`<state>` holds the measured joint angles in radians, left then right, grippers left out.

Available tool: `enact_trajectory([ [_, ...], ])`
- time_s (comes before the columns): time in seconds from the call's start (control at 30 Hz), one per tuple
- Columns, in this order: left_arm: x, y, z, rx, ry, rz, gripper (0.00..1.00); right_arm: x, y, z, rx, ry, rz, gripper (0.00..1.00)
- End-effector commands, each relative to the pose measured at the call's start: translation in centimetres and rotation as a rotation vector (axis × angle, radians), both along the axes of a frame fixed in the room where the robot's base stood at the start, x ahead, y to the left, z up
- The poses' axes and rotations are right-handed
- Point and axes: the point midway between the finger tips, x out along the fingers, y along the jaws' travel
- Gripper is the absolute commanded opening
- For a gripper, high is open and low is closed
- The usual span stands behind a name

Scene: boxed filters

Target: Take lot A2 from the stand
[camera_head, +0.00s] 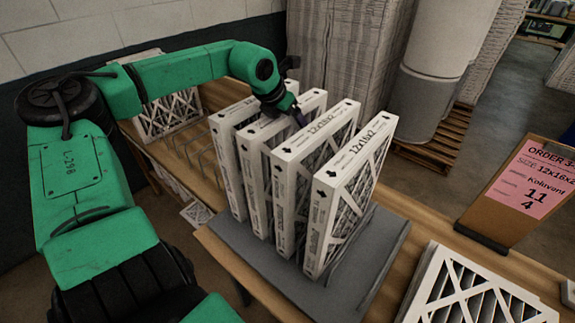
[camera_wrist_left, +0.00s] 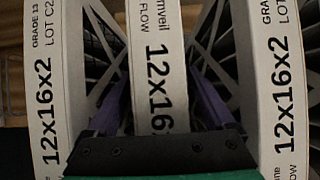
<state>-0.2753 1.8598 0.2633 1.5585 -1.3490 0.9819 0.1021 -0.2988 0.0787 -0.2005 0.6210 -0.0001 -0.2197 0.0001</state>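Several white-framed filters stand upright, side by side, on a grey stand (camera_head: 383,262). The nearest filter (camera_head: 352,153) and the one behind it (camera_head: 322,127) read 12x16x2 on top. My left gripper (camera_head: 298,117) is down at the filter tops, around the second from the far end (camera_head: 262,132), which it partly hides. In the left wrist view its purple fingers (camera_wrist_left: 160,105) straddle the middle filter (camera_wrist_left: 156,50), apparently with slight gaps. The left neighbour (camera_wrist_left: 45,90) reads LOT C2; the right neighbour's lot (camera_wrist_left: 283,80) is cut off. No A2 label is readable. My right gripper is out of view.
An order board with a pink sheet (camera_head: 530,180) stands at the right. More filters lie at the front right (camera_head: 475,295). A wire rack (camera_head: 195,150) and another filter (camera_head: 170,115) are at the left. White rolls (camera_head: 440,50) stand on a pallet behind the table.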

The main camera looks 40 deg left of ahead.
Motion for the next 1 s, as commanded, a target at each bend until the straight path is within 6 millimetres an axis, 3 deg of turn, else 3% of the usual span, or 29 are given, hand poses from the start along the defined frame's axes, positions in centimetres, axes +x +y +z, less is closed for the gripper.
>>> enact_trajectory([
  [0.03,0.0,0.0,0.0,0.000,0.000,0.000,0.65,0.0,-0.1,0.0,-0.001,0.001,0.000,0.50],
  [0.2,0.0,0.0,0.0,0.000,0.000,0.000,0.00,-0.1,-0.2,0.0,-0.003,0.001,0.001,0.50],
  [0.57,0.0,0.0,0.2,0.000,-0.001,0.000,0.00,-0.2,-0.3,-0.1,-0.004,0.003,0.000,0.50],
  [0.73,0.1,0.1,1.5,0.002,-0.004,0.000,0.00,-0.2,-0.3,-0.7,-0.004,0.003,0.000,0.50],
  [0.87,0.1,0.1,4.3,0.005,-0.005,0.002,0.00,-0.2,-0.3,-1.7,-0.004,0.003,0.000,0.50],
  [1.0,0.1,0.1,9.5,0.007,-0.005,0.003,0.00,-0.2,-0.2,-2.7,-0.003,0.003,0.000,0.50],
])
